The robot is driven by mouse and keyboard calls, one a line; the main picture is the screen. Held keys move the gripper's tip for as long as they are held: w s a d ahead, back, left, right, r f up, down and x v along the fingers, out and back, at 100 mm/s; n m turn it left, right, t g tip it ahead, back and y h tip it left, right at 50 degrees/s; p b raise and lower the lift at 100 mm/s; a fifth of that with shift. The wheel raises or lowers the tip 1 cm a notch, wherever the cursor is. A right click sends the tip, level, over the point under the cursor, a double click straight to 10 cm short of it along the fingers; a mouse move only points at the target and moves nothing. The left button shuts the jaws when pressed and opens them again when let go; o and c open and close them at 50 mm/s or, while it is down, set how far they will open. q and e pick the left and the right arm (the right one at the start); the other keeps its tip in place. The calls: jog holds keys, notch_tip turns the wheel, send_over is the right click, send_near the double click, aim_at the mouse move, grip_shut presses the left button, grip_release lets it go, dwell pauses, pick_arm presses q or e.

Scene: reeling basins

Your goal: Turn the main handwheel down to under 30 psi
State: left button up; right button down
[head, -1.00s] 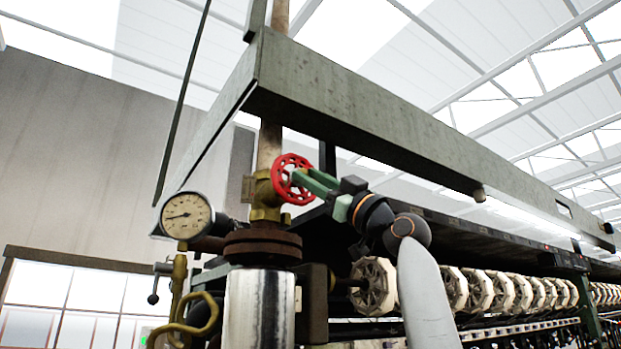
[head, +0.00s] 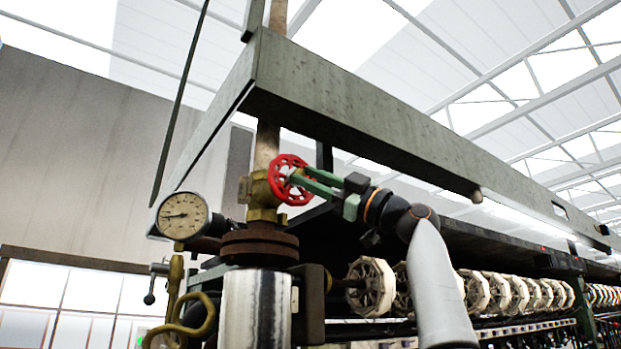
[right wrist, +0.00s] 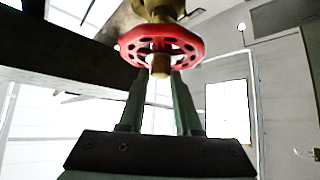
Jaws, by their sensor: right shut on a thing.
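The red main handwheel (head: 287,180) sits on a brass valve (head: 262,195) on the vertical pipe. My right gripper (head: 296,178) reaches it from the right and is shut on it. In the right wrist view the handwheel (right wrist: 163,46) lies across the tips of my two green fingers (right wrist: 160,82), with the brass stem between them. The round pressure gauge (head: 183,216) is left of the valve. Its dark needle points to the left; the numbers are too small to read. My left gripper is not in view.
A grey-green beam (head: 370,125) runs above the valve and off to the right. A row of pale reels (head: 490,292) lies below and right. A curved brass pipe (head: 180,325) stands under the gauge.

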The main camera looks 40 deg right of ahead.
jog(key=c, duration=0.6)
grip_release()
jog(key=b+v, duration=0.5)
jog(key=v, duration=0.7)
jog(key=shift+s+f+b, duration=0.15)
jog(key=shift+f+b, duration=0.05)
jog(key=shift+b, duration=0.15)
jog(key=shift+d, duration=0.1)
